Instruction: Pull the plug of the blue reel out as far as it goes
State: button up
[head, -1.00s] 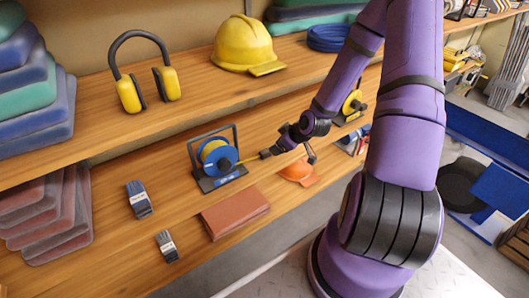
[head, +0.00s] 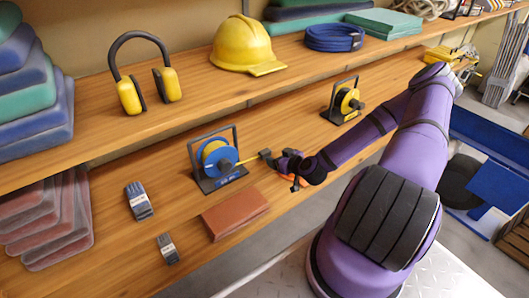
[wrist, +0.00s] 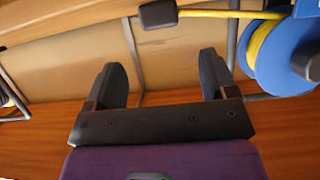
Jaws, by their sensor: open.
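The blue reel (head: 217,158) stands in a dark frame on the lower shelf. Its yellow cord (head: 247,160) runs out to the right and ends in a small black plug (head: 265,154). My gripper (head: 279,162) is just right of the plug. In the wrist view the blue reel (wrist: 283,55) is at the upper right, and the cord (wrist: 215,14) leads left to the dark plug (wrist: 157,14). The gripper's two fingers (wrist: 163,78) are apart with nothing between them. The plug appears beyond the fingertips, clear of them.
A yellow reel (head: 348,102) in a similar frame stands farther right on the shelf. An orange object (head: 288,178) is mostly hidden by my gripper. The upper shelf holds a yellow helmet (head: 243,46).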

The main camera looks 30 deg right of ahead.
aim_at(266, 152)
jog(key=x, duration=1)
jog(key=shift+f, duration=0.1)
